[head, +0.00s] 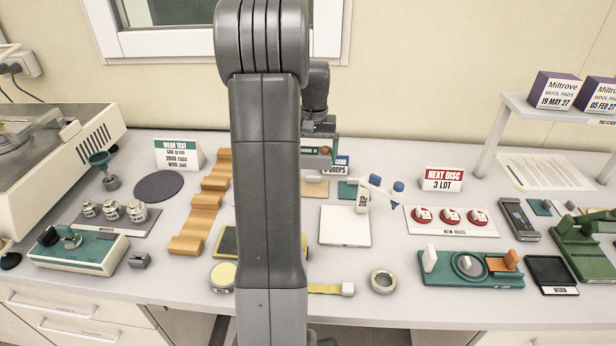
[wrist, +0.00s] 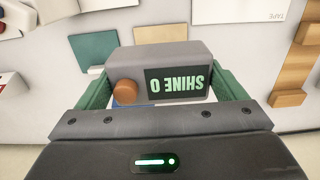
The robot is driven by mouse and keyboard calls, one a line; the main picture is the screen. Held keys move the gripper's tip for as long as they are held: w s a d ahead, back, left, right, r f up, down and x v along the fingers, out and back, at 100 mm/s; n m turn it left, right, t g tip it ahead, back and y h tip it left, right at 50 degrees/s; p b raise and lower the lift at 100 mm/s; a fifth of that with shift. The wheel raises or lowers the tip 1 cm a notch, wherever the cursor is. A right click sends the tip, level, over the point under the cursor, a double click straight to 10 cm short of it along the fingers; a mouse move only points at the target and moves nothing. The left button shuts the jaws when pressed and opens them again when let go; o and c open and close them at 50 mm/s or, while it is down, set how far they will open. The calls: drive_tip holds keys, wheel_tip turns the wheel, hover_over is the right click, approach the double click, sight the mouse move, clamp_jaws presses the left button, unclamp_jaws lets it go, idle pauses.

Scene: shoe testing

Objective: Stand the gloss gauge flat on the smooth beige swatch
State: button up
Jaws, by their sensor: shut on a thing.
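My gripper (wrist: 172,92) is shut on the gloss gauge (wrist: 192,54), a grey box with an orange button and a dark display reading "SHINE 0", upside down in the wrist view. Green fingers hold its two sides. In the head view the gauge (head: 318,150) hangs above the bench, partly behind my arm. The beige swatch (wrist: 160,28) lies beyond the gauge in the wrist view, partly hidden by it; in the head view the swatch (head: 315,189) lies below my gripper. A teal swatch (wrist: 93,50) lies beside it. Whether the gauge is straight over the beige swatch I cannot tell.
A sign (head: 340,164) stands behind the swatches.

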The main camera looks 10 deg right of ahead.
drive_tip(key=shift+w+f, duration=0.15)
drive_tip(key=shift+w, duration=0.1)
wheel_tip(320, 180, down, 10)
drive_tip(key=shift+r+p, duration=0.25)
drive_tip(key=shift+p, duration=0.5)
drive_tip(key=shift+f, duration=0.25)
drive_tip(key=o, duration=0.9)
wheel_tip(320, 180, up, 12)
drive_tip(key=shift+r+b, duration=0.25)
drive_tip(key=shift+b, duration=0.4)
